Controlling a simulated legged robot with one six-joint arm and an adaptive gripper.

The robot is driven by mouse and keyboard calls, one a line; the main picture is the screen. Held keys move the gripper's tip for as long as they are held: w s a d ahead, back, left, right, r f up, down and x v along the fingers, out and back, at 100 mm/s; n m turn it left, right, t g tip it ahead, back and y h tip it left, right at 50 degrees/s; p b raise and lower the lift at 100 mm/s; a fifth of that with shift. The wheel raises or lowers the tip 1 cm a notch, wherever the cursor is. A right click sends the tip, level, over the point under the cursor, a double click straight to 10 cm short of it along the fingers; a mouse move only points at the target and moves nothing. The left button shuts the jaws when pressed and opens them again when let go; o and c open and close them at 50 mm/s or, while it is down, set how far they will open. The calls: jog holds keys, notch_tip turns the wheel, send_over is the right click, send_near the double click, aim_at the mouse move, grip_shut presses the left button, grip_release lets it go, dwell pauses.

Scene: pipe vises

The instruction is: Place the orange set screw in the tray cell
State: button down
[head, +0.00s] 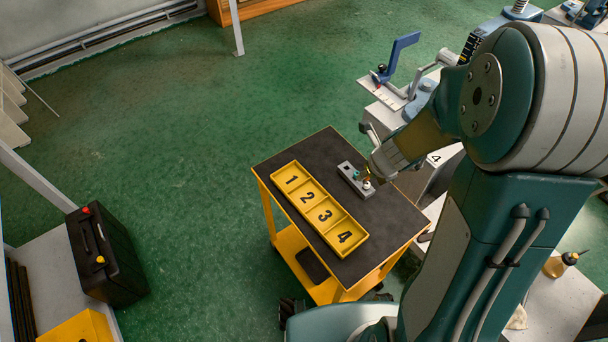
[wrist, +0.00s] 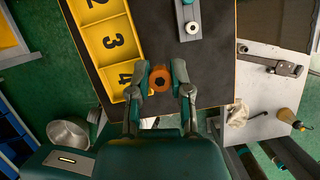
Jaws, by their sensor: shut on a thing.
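In the wrist view, my gripper (wrist: 162,76) is shut on the orange set screw (wrist: 161,78), a round piece with a dark socket in its middle. The screw shows just right of cell 4 of the yellow tray (wrist: 140,52); its height above the cart top cannot be told. In the head view, the tray (head: 362,241) has cells numbered 1 to 4 and they look empty. My gripper (head: 374,176) is partly hidden by my arm there, near the grey block (head: 345,172). The orange screw is barely visible in that view.
The grey block holds a teal screw (head: 357,173) and a whitish screw (head: 367,185). The black cart top (head: 310,150) is clear around tray and block. A bench with a tool (wrist: 275,60) and a bottle (wrist: 286,117) stands to the right. A black box (head: 103,255) stands far left.

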jog(key=s+a+n+g+y, duration=0.15)
jog(key=a+n, duration=0.35)
jog(key=a, duration=1)
jog(key=shift+t, duration=0.25)
jog(key=w+a+f, duration=0.1)
jog(key=w+f, duration=0.2)
jog(key=w, duration=0.1)
jog(key=w+a+f, duration=0.1)
jog(key=w+f, duration=0.2)
jog(key=w, duration=0.1)
jog(key=w+a+f, duration=0.2)
jog(key=w+f, duration=0.1)
jog(key=w, duration=0.1)
jog(key=shift+w+a+f, duration=0.1)
jog(key=shift+w+f, duration=0.05)
jog(key=shift+f, duration=0.2)
jog(key=shift+w+f, duration=0.1)
jog(key=shift+f, duration=1.55)
jog(key=c, duration=0.6)
grip_release()
jog(key=shift+f, duration=0.1)
jog(key=shift+o, duration=0.2)
